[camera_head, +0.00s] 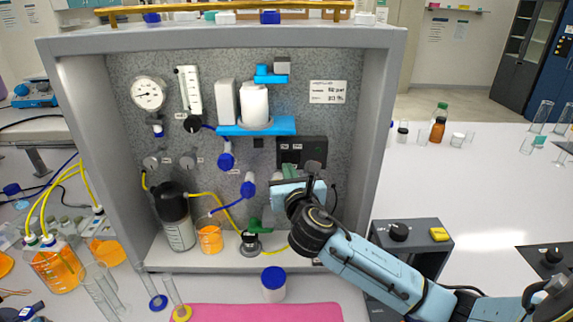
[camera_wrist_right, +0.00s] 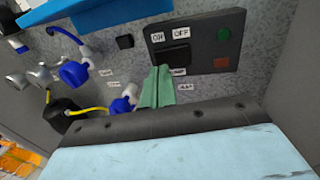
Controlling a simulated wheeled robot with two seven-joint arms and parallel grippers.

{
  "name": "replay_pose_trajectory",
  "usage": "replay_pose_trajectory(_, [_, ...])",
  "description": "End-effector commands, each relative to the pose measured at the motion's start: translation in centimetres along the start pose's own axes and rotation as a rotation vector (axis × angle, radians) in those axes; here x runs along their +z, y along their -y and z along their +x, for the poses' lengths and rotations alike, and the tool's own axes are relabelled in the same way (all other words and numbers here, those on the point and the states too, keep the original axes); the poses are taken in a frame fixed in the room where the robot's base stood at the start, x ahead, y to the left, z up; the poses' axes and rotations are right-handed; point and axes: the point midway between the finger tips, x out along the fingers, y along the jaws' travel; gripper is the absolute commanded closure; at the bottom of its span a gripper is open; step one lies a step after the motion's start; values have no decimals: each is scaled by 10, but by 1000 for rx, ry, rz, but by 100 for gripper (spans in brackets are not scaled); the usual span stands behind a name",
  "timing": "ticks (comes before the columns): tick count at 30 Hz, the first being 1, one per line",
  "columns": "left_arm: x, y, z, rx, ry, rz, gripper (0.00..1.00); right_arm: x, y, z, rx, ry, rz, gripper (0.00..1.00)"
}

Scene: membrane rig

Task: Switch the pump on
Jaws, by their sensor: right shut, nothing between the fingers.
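The dark switch panel (camera_head: 312,147) is on the speckled back wall of the rig, right of the white cartridge. My right gripper (camera_head: 290,172) is in front of the panel's lower left. Its green fingers (camera_wrist_right: 161,72) are shut and empty, their tips just below the rocker. I cannot tell whether they touch it. My left gripper is out of view.
The grey rig frame (camera_head: 370,130) has a side wall close right of my gripper. A white cartridge (camera_head: 254,103) on a blue bracket (camera_head: 284,125) is up left. Blue valves (camera_head: 248,188) and yellow tubing are left. A blue-capped jar (camera_head: 273,284) stands in front.

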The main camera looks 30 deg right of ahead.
Motion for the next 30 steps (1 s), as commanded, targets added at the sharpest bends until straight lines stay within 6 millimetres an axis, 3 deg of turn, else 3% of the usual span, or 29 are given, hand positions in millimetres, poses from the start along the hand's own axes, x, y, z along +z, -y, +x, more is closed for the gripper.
replay_pose_trajectory(7, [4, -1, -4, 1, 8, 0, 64, 0, 0, 22, -1, -1, 0, 100])
replay_pose_trajectory(30, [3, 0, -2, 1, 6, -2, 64, -2, -7, 33, -10, -2, 2, 100])
